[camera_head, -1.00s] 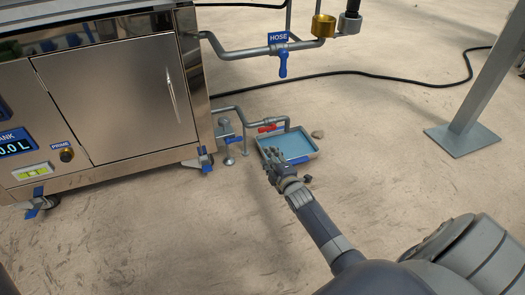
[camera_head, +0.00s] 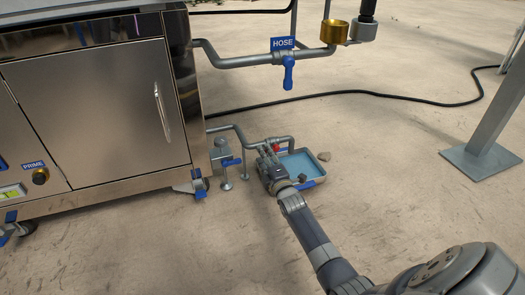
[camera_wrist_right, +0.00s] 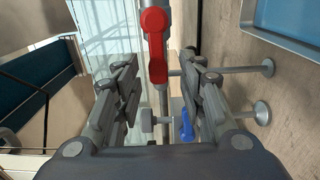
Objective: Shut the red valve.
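The red valve (camera_head: 276,149) sits on a low grey pipe beside the steel cabinet, above a shallow tray. In the head view my right gripper (camera_head: 267,157) is at this pipe and hides most of the valve. In the right wrist view the red handle (camera_wrist_right: 156,50) lies along the pipe, its lower end in line with the gap between my right gripper's fingers (camera_wrist_right: 161,80). The fingers are open, one on each side, and look apart from the handle; contact cannot be told. My left gripper is not in view.
The tray of blue water (camera_head: 316,180) stands just right of my right gripper. A low blue valve (camera_head: 231,162) is to its left, and the HOSE blue valve (camera_head: 288,72) is higher up. A metal post (camera_head: 490,130) stands at right.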

